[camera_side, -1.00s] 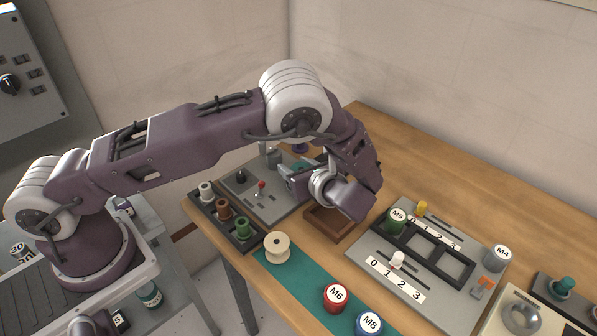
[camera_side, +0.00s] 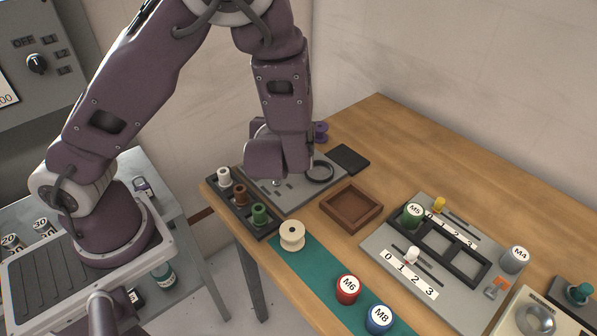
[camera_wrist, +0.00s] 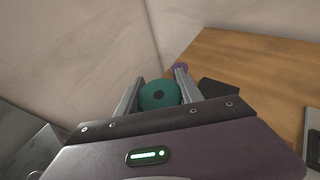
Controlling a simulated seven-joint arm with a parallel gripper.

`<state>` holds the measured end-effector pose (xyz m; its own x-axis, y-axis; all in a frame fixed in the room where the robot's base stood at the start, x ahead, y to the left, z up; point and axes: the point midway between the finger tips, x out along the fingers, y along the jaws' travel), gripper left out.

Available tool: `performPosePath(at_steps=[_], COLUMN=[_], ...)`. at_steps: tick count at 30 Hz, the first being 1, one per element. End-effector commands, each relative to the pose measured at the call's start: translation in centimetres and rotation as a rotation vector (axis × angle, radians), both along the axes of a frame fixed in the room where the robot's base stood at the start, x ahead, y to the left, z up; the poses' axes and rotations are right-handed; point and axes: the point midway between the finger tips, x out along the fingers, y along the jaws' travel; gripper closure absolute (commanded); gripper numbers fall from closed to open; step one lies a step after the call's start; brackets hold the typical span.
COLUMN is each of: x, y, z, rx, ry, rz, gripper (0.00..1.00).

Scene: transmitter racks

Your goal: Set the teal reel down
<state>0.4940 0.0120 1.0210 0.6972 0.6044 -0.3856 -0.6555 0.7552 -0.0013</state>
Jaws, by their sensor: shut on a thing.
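The teal reel (camera_wrist: 158,96) shows in the wrist view between the two fingers of my gripper (camera_wrist: 160,82), which is shut on it. In the side view my wrist hangs over the grey panel (camera_side: 297,190) at the back left of the bench; the fingers and the teal reel are hidden there behind my own arm. I cannot tell the height of the reel above the surface.
A purple reel (camera_side: 320,131) and a dark square pad (camera_side: 349,158) are at the back. An empty brown wooden tray (camera_side: 350,207), a rack (camera_side: 265,229) of white, brown and green reels, and a cream reel (camera_side: 292,236) on the teal mat (camera_side: 316,278) are nearby.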

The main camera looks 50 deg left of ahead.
Motion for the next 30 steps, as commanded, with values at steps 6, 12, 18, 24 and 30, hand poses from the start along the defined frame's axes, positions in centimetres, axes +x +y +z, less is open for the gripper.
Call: performPosePath(at_steps=[6, 12, 18, 24, 30], x=[-0.3, 2.3, 5.0, 5.6, 5.6], y=[-1.2, -6.4, -13.3, -15.7, -15.6], z=[-0.9, -1.4, -1.2, -3.6, -7.3], rx=[0.006, -0.003, -0.002, 0.006, 0.005], ry=[0.003, -0.002, 0.000, 0.009, 0.006], rz=[-0.204, -0.318, -0.448, -0.493, -0.491], gripper=[1.00, 1.00, 1.00, 1.00, 1.00])
